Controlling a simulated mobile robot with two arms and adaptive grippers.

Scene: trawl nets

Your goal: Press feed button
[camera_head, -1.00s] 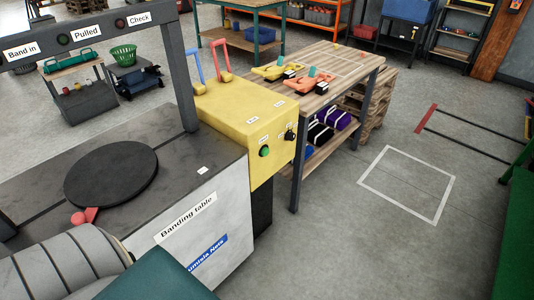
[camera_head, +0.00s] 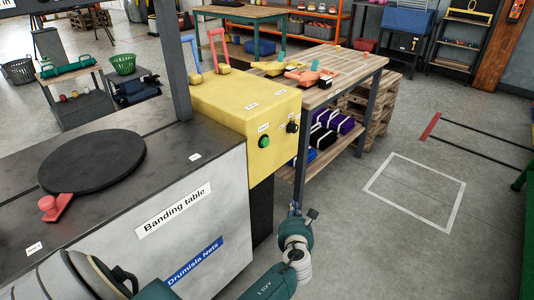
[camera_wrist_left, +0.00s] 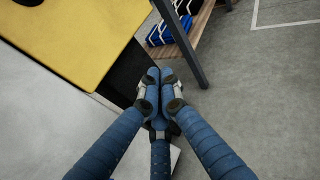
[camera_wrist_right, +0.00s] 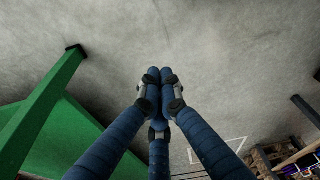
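A yellow control box (camera_head: 247,112) sits at the right end of the banding table (camera_head: 190,215). On its front face are a round green button (camera_head: 264,142) and a black knob (camera_head: 292,127); the small labels above them are too small to read surely. My left gripper (camera_head: 300,214) is in front of the table's right end, below and right of the green button, touching nothing visible. In the left wrist view its fingers (camera_wrist_left: 160,78) are together and empty, with the box's yellow top at upper left. My right gripper (camera_wrist_right: 160,78) is shut and empty over bare floor.
A wooden bench (camera_head: 335,72) with orange and yellow tools stands behind the box, its dark leg close to my left gripper. A black disc (camera_head: 92,160) and a red lever (camera_head: 56,207) are on the table. A green frame (camera_wrist_right: 50,110) is near my right gripper. Floor at right is open.

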